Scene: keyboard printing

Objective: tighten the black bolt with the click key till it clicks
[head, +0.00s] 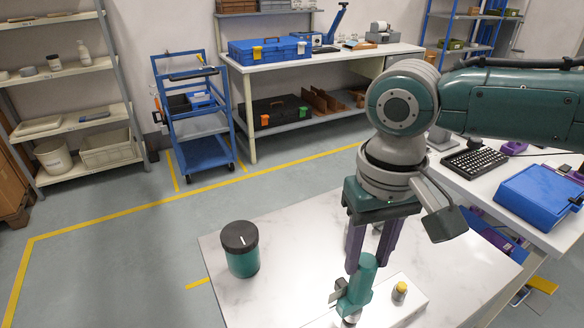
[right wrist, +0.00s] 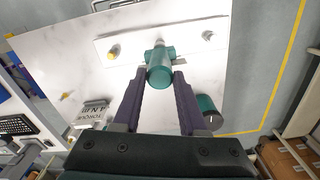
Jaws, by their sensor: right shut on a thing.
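My right gripper (head: 368,262) points down and is shut on the click key (head: 361,285), a teal tool with a small side piece and a metal lower end. The key stands roughly upright over the white plate (head: 410,308). In the right wrist view the teal key (right wrist: 160,74) sits between my fingertips, with its far end at the plate (right wrist: 135,44). The black bolt cannot be made out; whether the key's end sits on it is hidden. A yellow-topped bolt (head: 400,290) stands on the plate to the right of the key. My left gripper is not in view.
A teal jar with a black lid (head: 240,250) stands on the white table (head: 290,240), left of the key. A lettered block (right wrist: 92,110) shows in the wrist view. A side table at right holds a keyboard (head: 474,162) and a blue box (head: 535,195).

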